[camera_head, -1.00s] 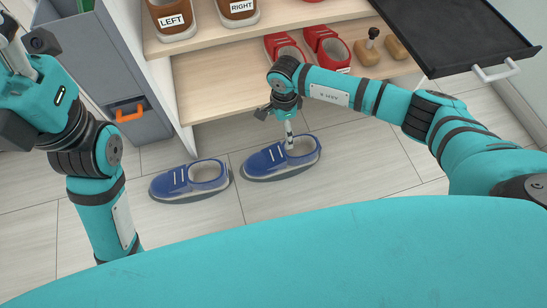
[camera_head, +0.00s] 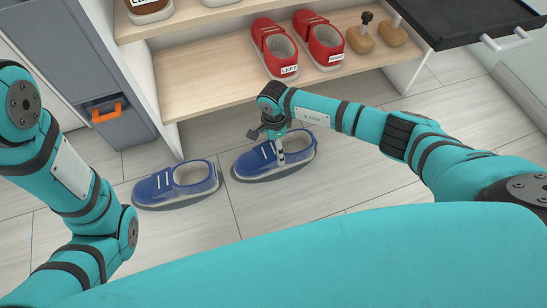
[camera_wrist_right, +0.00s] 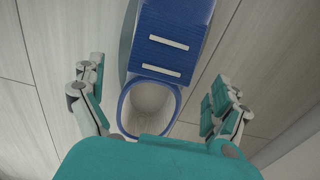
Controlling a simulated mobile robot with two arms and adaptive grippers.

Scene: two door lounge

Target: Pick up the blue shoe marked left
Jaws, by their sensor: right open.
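Two blue shoes stand on the floor in front of the shelf. One blue shoe (camera_head: 176,185) is on the left; the other blue shoe (camera_head: 259,160) is to its right. No LEFT or RIGHT marking shows on either, so I cannot tell which is the left one. My right gripper (camera_head: 280,148) is over the right-hand blue shoe and hides part of its opening. In the right wrist view, this gripper (camera_wrist_right: 157,103) is open, with one finger on each side of the blue shoe (camera_wrist_right: 165,55) near its opening. My left gripper is out of view.
Red shoes (camera_head: 272,48) (camera_head: 320,40), one labelled LEFT, stand on the lower wooden shelf (camera_head: 205,88) beside wooden shoe trees (camera_head: 360,38). A black open tray (camera_head: 470,18) juts out above at right. A grey cabinet with an orange handle (camera_head: 104,112) is at left. Floor right of the shoes is clear.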

